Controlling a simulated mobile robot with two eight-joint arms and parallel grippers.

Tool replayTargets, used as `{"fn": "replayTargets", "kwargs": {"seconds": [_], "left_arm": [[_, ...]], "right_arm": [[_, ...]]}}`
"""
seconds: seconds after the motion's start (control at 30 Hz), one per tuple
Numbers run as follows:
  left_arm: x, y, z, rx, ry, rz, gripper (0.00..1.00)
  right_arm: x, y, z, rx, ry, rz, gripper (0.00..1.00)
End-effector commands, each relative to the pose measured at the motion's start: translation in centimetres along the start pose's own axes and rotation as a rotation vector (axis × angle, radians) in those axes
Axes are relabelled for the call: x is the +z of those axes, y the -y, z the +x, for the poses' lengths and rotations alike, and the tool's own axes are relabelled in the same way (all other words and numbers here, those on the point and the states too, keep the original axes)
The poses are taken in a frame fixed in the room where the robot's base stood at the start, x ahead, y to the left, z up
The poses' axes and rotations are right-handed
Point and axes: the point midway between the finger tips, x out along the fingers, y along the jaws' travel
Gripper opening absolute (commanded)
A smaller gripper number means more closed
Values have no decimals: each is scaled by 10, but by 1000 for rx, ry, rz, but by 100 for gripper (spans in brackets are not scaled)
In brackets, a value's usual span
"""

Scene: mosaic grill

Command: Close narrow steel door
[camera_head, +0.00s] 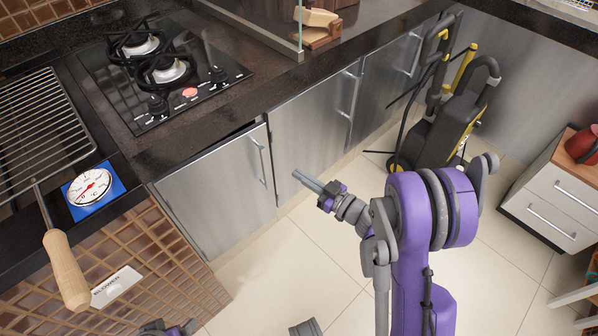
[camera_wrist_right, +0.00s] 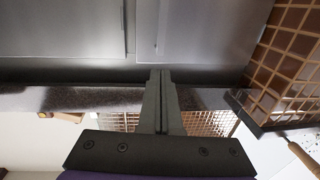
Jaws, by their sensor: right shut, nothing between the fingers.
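A steel cabinet door (camera_head: 218,190) with a vertical bar handle stands under the hob at the left end of the row. A dark gap shows along its top edge, so it looks slightly ajar. A second steel door (camera_head: 305,125) is to its right and looks flush. I cannot tell for sure which one is the narrow door. My right gripper (camera_head: 298,175) is shut and empty, in front of the doors near the left door's handle side. In the right wrist view its fingers (camera_wrist_right: 160,75) point at steel fronts (camera_wrist_right: 200,35) with a seam between them.
A yellow and black pressure washer (camera_head: 440,125) stands on the floor at the right, by the cabinets. A white drawer unit (camera_head: 550,200) is at the far right. The counter with the gas hob (camera_head: 165,70) overhangs the doors. The tiled floor (camera_head: 290,265) before the doors is clear.

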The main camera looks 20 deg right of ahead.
Motion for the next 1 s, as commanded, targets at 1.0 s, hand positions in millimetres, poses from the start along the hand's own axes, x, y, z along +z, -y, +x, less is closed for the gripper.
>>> {"fn": "replayTargets", "kwargs": {"seconds": [1.0], "left_arm": [[3,0,12,0,3,0,81]], "right_arm": [[0,0,114,0,2,-3,0]]}}
